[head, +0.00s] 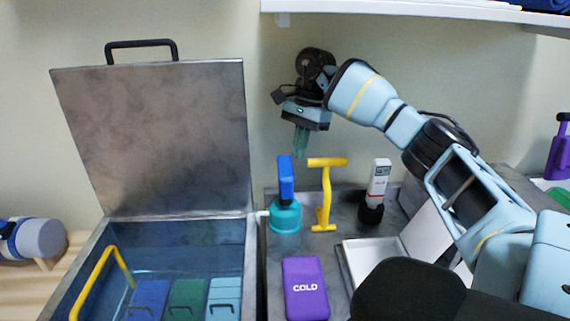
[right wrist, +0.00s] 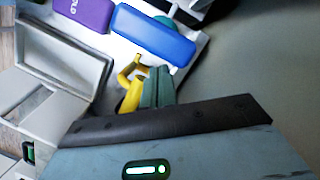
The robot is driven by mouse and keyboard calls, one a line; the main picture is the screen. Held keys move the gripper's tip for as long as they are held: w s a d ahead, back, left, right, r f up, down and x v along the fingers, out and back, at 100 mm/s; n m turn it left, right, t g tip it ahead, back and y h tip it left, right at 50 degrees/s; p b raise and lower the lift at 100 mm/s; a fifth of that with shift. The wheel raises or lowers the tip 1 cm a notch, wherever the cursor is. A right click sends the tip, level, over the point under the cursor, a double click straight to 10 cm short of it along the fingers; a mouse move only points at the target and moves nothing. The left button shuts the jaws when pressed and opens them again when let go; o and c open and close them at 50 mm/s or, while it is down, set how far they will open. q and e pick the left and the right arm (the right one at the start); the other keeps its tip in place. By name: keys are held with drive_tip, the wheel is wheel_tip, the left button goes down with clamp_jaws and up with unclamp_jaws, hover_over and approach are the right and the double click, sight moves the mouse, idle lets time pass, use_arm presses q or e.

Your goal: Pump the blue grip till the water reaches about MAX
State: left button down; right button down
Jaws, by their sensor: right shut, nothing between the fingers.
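The blue grip (head: 286,178) stands upright on a teal pump base (head: 285,217) beside the metal tank (head: 251,262). The tank is open and holds bluish water (head: 165,245); I cannot make out a MAX mark. My right gripper (head: 301,153) is shut and empty, fingers pointing down, just above and slightly right of the blue grip. In the right wrist view the blue grip (right wrist: 153,36) lies beyond the closed fingertips (right wrist: 158,72), apart from them in the picture. My left gripper is not in view.
The tank's lid (head: 155,135) stands raised at the back. A yellow T-handle (head: 326,195) stands close right of the pump. A purple COLD pack (head: 305,287), a white tray (head: 372,258) and a white handheld device (head: 378,180) are nearby. A shelf (head: 420,10) hangs above.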

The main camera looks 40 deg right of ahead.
sight(285, 166)
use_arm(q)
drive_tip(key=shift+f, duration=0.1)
use_arm(e)
drive_tip(key=v, duration=0.4)
drive_tip(key=shift+r, duration=0.1)
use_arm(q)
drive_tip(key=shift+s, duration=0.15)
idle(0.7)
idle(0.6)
